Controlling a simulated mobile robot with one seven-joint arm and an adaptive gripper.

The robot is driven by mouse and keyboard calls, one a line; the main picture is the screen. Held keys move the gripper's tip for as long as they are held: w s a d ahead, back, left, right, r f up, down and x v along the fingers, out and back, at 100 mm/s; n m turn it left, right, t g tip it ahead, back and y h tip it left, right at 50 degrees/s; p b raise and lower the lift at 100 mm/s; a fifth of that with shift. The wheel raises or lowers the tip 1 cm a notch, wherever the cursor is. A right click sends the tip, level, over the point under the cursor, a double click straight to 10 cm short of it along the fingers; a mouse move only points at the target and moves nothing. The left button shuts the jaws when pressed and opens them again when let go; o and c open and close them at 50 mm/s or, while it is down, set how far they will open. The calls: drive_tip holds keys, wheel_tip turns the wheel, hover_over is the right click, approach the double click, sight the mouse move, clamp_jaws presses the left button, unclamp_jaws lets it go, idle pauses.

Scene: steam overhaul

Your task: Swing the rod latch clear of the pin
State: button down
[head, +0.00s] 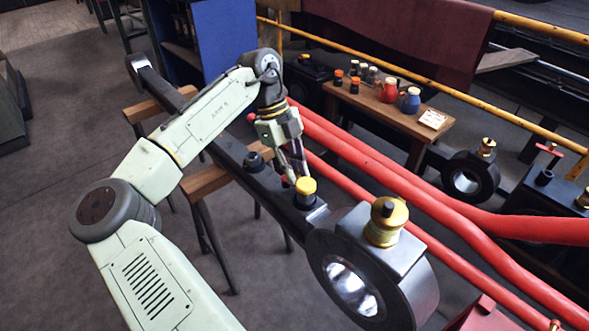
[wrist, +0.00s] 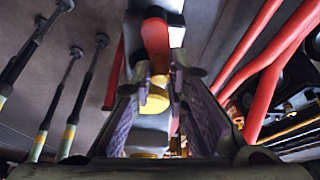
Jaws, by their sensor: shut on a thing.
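My gripper (head: 291,178) reaches down onto the dark connecting rod (head: 228,143), beside a yellow-capped fitting (head: 306,187). In the wrist view my gripper (wrist: 160,78) has its purple-padded fingers close together at the tips. A red piece, seemingly the rod latch (wrist: 155,36), shows at and beyond the fingertips. The yellow cap (wrist: 155,100) shows between the fingers. The exact contact is hidden in the head view by the fingers. I cannot make out the pin or whether the latch is clear of it.
The rod rests on wooden trestles (head: 215,180); its big round end (head: 420,290) carries a brass cup (head: 386,222). Red pipes (head: 400,190) run close on the right. A wooden bench (head: 395,115) with small pots stands behind. Open floor (head: 75,140) lies at left.

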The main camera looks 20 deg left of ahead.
idle(0.4)
drive_tip(key=shift+w+d+r+n+t+p, duration=0.1)
drive_tip(key=shift+w+n+t+p, duration=0.1)
drive_tip(key=shift+n+p, duration=0.3)
drive_tip(key=shift+w+n+t+p, duration=0.1)
drive_tip(key=shift+n+t+p, duration=0.15)
drive_tip(key=shift+n, duration=0.35)
drive_tip(key=n, duration=0.1)
drive_tip(key=n+t+p, duration=0.1)
drive_tip(key=n, duration=0.1)
drive_tip(key=shift+w+n+h, duration=0.3)
drive_tip(key=n+t, duration=0.1)
drive_tip(key=n+p, duration=0.1)
drive_tip(key=n, duration=0.1)
drive_tip(key=shift+w+a+n+t, duration=0.2)
drive_tip(key=shift+w+n+t, duration=0.1)
drive_tip(key=shift+w+t, duration=0.05)
drive_tip(key=shift+w+a+n+t+y+p, duration=0.15)
drive_tip(key=shift+n+t+y+p, duration=0.2)
drive_tip(key=shift+n, duration=0.5)
drive_tip(key=shift+w+a+n+t+y+p, duration=0.1)
drive_tip(key=shift+n+t+y+p, duration=0.2)
drive_tip(key=shift+n, duration=0.55)
drive_tip(key=c, duration=1.6)
unclamp_jaws()
drive_tip(key=shift+o, duration=0.2)
